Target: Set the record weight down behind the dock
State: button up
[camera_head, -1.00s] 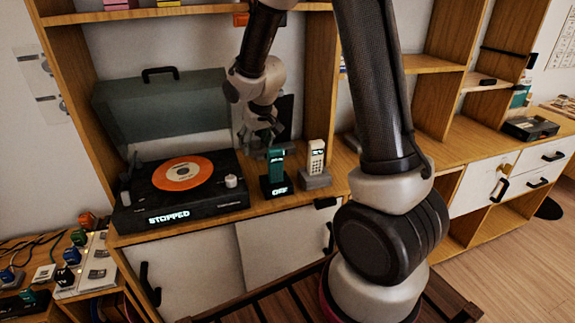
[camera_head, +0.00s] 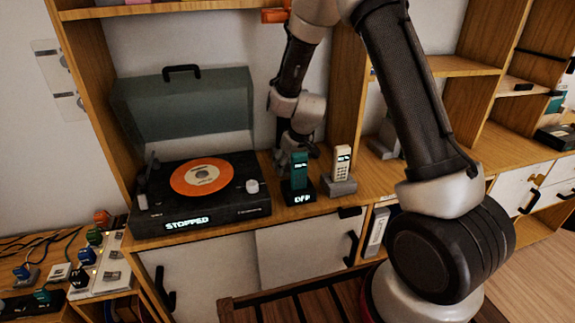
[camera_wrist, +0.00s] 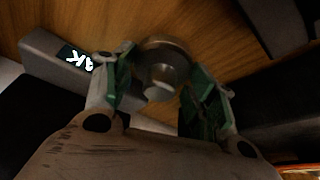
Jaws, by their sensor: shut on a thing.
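The record weight (camera_wrist: 166,60), a round metal piece with a small knob, sits between the green-padded fingers of my gripper (camera_wrist: 158,72) in the wrist view. My gripper is shut on it, close over the wooden top. That handset stands in a black dock (camera_head: 299,194) with a lit label. A cream handset (camera_head: 342,162) stands in a grey dock (camera_head: 341,187) just to the right. I cannot tell whether the weight touches the wood.
A turntable (camera_head: 232,205) with an orange record (camera_head: 202,177) and a raised lid (camera_head: 185,108) stands left of the docks. A shelf upright (camera_head: 345,90) rises behind and to the right. In the wrist view, a grey block with a lit label (camera_wrist: 75,58) is left of the weight.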

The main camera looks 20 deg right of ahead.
jog(key=shift+f, duration=0.25)
jog(key=shift+f, duration=0.15)
jog(key=o, duration=1.1)
jog(key=shift+o, duration=0.2)
jog(key=s+d+r+m, duration=0.1)
jog(key=s+d+r, duration=0.3)
jog(key=s+r, duration=0.6)
jog(key=s+d+r+m, duration=0.1)
jog(key=s+d+r, duration=0.35)
jog(key=r, duration=0.85)
jog(key=s+d+r+m+h, duration=0.1)
jog(key=s+d+r, duration=0.1)
jog(key=s, duration=0.7)
jog(key=s+d+r+m, duration=0.1)
jog(key=s+d+r, duration=0.2)
jog(key=s, duration=0.7)
jog(key=shift+s+d+r+h, duration=0.25)
jog(key=shift+s+d+h, duration=0.05)
jog(key=shift+h, duration=0.1)
